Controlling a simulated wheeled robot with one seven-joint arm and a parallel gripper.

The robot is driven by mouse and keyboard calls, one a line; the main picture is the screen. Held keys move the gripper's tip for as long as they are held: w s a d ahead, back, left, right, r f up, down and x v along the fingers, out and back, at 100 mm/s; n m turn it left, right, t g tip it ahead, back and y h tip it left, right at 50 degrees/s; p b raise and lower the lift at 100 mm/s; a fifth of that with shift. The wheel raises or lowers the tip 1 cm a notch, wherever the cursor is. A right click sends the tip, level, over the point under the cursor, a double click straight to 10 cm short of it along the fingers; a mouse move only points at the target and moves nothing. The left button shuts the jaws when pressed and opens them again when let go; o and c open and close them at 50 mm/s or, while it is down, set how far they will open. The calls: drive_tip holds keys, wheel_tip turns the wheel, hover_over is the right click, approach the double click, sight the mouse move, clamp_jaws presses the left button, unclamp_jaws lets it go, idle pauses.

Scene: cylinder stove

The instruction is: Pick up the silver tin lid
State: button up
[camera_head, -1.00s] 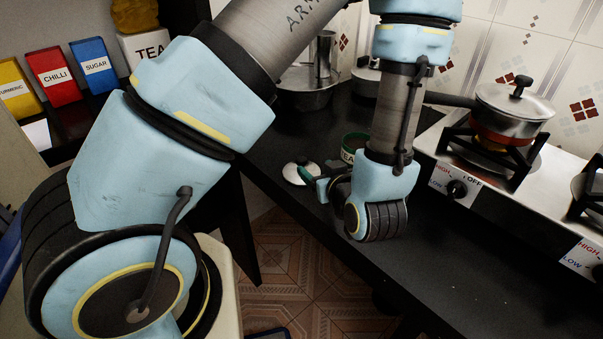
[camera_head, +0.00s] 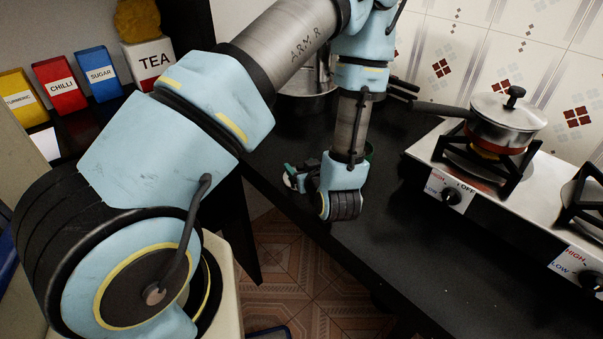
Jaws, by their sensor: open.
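The silver tin lid (camera_head: 289,181) lies on the black counter near its front edge, mostly hidden behind my gripper. Only a small bright part of it shows. My gripper (camera_head: 293,176) is open, with its greenish fingers at the lid. I cannot tell whether the fingers touch it or stand on both sides of its knob. A green tin (camera_head: 369,150) is almost fully hidden behind my wrist, just right of the lid.
A steel stove (camera_head: 425,165) with a lidded saucepan (camera_head: 505,122) stands to the right, its handle pointing left. A metal pot (camera_head: 305,88) is behind my arm. Spice boxes (camera_head: 60,83) and a TEA box (camera_head: 150,62) are at the left. The front right counter is clear.

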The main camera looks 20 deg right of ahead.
clamp_jaws()
idle(0.5)
